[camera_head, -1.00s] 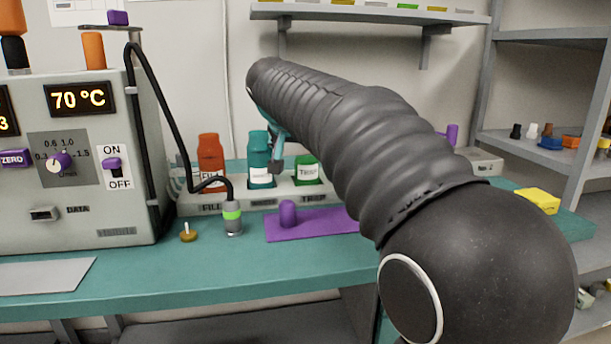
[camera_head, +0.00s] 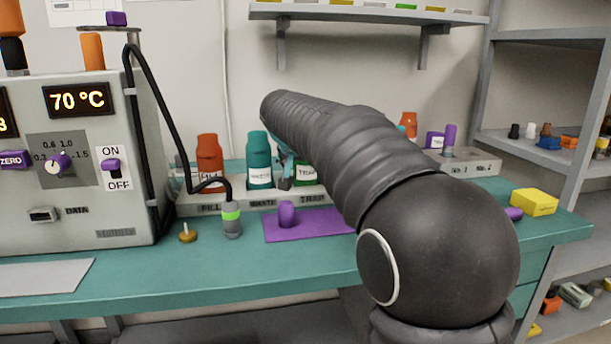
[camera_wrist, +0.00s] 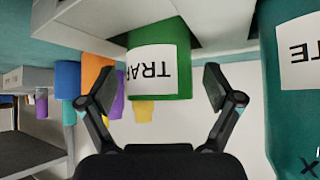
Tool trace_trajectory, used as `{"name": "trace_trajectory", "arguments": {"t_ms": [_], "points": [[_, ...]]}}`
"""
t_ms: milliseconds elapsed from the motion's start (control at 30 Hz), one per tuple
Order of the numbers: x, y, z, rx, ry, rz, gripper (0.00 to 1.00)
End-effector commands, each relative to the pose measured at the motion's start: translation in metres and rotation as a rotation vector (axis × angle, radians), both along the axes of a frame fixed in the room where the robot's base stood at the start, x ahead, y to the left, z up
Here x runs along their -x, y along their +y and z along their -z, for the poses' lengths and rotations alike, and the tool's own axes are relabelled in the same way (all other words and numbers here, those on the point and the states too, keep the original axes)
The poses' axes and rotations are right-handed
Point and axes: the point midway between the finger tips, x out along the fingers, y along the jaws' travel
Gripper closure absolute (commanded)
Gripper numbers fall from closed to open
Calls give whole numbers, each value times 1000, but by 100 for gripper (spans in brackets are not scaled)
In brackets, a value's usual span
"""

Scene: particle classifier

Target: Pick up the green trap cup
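The green trap cup (camera_head: 308,180) stands in the TRAP place of the pale holder (camera_head: 236,205), partly hidden behind my arm and gripper. In the wrist view, which is upside down, the green trap cup (camera_wrist: 172,85) shows its white TRAP label between my two fingers. My gripper (camera_wrist: 160,88) is open, with a finger on each side of the cup and visible gaps to it. In the head view my gripper (camera_head: 284,170) is mostly hidden by my arm, near the cup's left side.
A teal waste bottle (camera_head: 258,150) stands just left of the cup; it is close at the right in the wrist view (camera_wrist: 272,100). An orange bottle (camera_head: 209,152) is further left. A purple plate (camera_head: 320,226) lies in front. A yellow box (camera_head: 534,202) is at right.

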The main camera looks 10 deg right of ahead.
Motion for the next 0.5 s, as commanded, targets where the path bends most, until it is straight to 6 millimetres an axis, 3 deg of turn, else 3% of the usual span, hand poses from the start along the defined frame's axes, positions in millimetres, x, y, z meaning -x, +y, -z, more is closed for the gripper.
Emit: {"name": "trace_trajectory", "arguments": {"t_ms": [33,233,500], "points": [[0,0,0,0,0,0,24],[0,0,0,0,0,0,74],[0,0,0,0,0,0,76]]}}
